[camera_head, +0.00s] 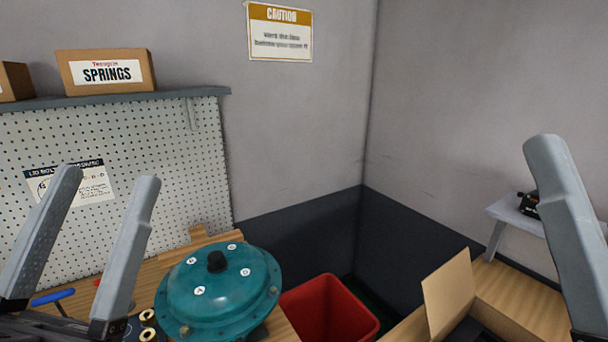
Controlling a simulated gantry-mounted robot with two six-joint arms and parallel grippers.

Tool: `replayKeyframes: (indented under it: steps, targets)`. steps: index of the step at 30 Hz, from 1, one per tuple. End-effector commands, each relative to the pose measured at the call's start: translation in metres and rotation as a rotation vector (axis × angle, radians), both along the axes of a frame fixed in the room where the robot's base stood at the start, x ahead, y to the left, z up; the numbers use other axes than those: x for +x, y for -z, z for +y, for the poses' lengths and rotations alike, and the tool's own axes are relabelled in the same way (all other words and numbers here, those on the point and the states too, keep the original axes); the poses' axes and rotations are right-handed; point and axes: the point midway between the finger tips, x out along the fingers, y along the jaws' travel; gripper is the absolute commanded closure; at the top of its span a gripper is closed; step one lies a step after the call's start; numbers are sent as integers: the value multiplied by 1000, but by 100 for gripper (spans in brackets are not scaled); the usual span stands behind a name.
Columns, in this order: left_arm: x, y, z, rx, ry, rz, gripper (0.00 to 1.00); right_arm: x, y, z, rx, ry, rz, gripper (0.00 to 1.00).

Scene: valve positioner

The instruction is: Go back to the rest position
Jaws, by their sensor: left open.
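My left gripper (108,202) is at the lower left with its two grey fingers apart and nothing between them. It appears in front of the pegboard, left of the teal valve actuator. Only one grey finger of my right gripper (563,225) shows at the right edge; the other finger is out of the picture, so its opening cannot be told. The teal round actuator (219,290) with a black knob on top and lettered marks sits on the wooden bench (176,255). Neither gripper visibly touches it.
A red bin (332,308) stands right of the actuator. An open cardboard box (448,292) is at the lower right. Brass rings (148,316) and a blue-handled tool (53,297) lie near my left gripper. A springs box (105,72) sits on the shelf above the pegboard (150,160).

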Motion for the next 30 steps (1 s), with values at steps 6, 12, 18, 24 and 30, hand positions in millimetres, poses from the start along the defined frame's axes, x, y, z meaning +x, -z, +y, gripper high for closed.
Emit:
replayKeyframes:
  steps: [6, 12, 18, 24, 30]
  targets:
    - [-40, -107, 22, -94, 2, -39, 25, 0, -68, 0, 0, 0, -1, 0]
    - [-39, -191, 21, -91, 2, -37, 25, 0, -152, 0, 0, 0, -1, 0]
    - [-39, -288, 21, -91, 3, -36, 25, 0, -250, 0, 0, 0, 0, 0]
    - [-38, -378, 21, -91, 3, -36, 25, 0, -340, 0, 0, 0, 0, 0]
    - [-38, -421, 21, -91, 3, -35, 25, 0, -383, 0, 0, 0, 0, 0]
